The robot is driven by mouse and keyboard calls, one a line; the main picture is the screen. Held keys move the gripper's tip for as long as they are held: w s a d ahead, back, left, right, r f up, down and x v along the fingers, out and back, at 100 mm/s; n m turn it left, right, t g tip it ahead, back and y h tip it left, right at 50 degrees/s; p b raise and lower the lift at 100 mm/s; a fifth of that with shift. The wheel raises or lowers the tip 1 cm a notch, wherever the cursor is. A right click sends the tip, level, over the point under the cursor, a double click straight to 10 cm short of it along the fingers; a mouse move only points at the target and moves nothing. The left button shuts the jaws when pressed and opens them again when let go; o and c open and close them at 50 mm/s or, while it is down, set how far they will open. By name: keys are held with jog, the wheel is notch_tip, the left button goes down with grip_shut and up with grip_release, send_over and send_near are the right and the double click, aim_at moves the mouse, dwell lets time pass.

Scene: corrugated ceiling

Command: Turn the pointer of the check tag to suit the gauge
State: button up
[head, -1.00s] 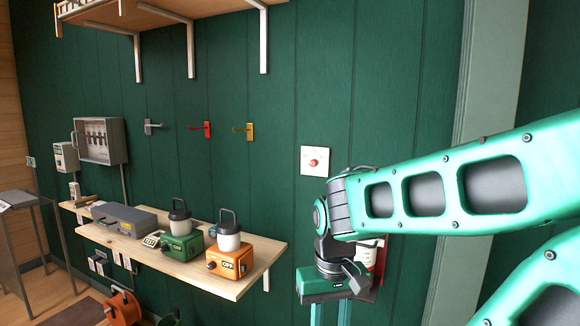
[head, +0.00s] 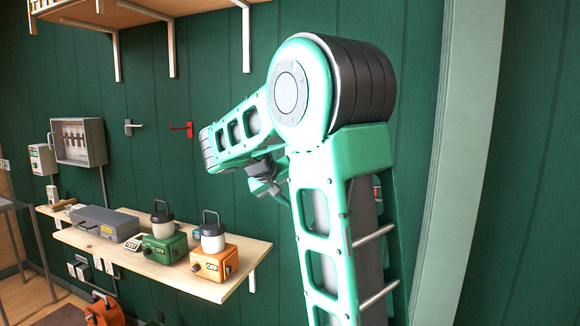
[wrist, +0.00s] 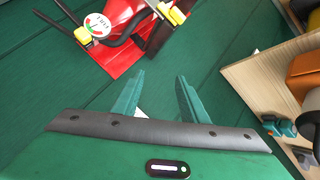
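In the wrist view a round white gauge (wrist: 97,26) with red and green zones sits at the top left, on a red extinguisher-like body (wrist: 125,22). Its needle is too small to read for sure. A yellow part (wrist: 176,14) is at the top edge, right of the gauge; I cannot tell whether it is the check tag, and no pointer is clear. My gripper (wrist: 158,98) is open and empty, its teal fingers apart, short of the red body. In the head view my gripper (head: 265,178) is partly hidden by my arm, which covers most of the extinguisher's place.
A wooden shelf (head: 130,262) at the left holds a grey case (head: 105,222), a green lantern unit (head: 165,246) and an orange one (head: 214,262). The shelf edge also shows at the right of the wrist view (wrist: 240,75).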

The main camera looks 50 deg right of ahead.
jog(key=w+a+r+h, duration=0.2)
jog(key=w+r+h, duration=0.3)
jog(key=w+r, duration=0.4)
jog(key=s+x, duration=0.1)
jog(key=x, duration=0.9)
jog(key=shift+d+r, duration=0.35)
jog(key=shift+d, duration=0.05)
jog(key=shift+w, duration=0.1)
jog(key=shift+c, duration=0.4)
